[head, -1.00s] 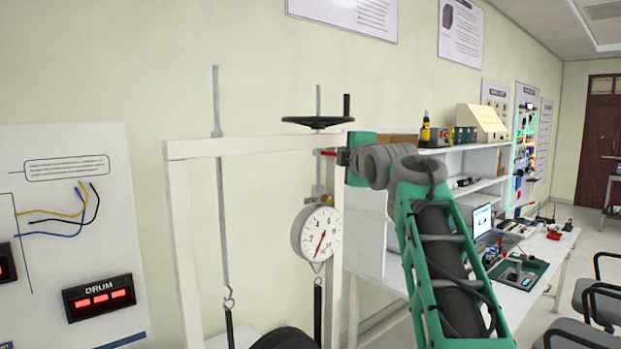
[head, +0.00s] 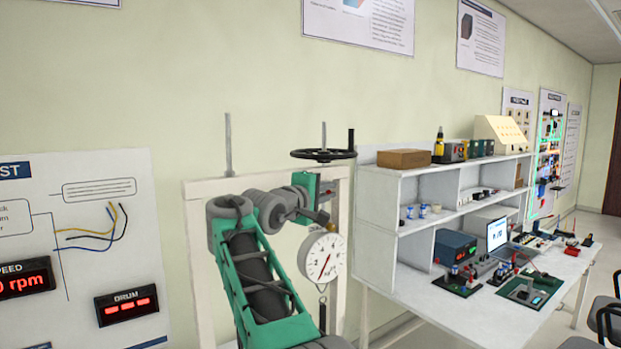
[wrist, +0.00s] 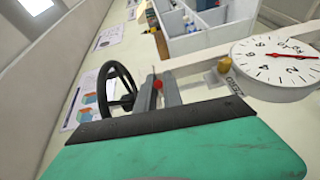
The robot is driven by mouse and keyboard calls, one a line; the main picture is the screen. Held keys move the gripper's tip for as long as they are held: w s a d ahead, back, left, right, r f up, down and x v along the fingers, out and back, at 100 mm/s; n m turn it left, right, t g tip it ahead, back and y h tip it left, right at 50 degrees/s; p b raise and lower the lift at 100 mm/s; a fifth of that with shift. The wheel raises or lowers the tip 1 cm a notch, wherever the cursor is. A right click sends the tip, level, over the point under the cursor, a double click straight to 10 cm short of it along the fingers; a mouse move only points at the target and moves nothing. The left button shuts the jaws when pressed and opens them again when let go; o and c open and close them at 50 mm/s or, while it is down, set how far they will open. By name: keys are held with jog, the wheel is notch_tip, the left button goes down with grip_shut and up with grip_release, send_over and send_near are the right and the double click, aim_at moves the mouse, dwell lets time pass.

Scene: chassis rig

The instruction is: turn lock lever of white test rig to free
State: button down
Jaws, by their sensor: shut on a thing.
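The white test rig (head: 198,262) is an upright white frame against the wall, with a black handwheel (head: 323,154) on top and a round white dial (head: 322,257) hanging in it. The lock lever shows as a small red tip (head: 326,198) beside the right post below the handwheel. My gripper (head: 318,212) is at this lever, in front of the frame, above the dial. In the wrist view, the lever's red knob (wrist: 158,84) sits between the two grey fingers, which are shut on it. The lever's pivot and exact angle are hidden.
A white shelf bench (head: 385,222) with instruments stands close on the right. A wall panel (head: 85,250) with red displays is on the left. My arm covers much of the frame's middle. Chairs (head: 607,320) stand at the lower right.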

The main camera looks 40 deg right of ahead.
dwell(0.4)
jog(key=c, duration=1.5)
grip_release()
jog(key=b+v, duration=0.2)
jog(key=v, duration=0.6)
jog(key=shift+w+d, duration=0.1)
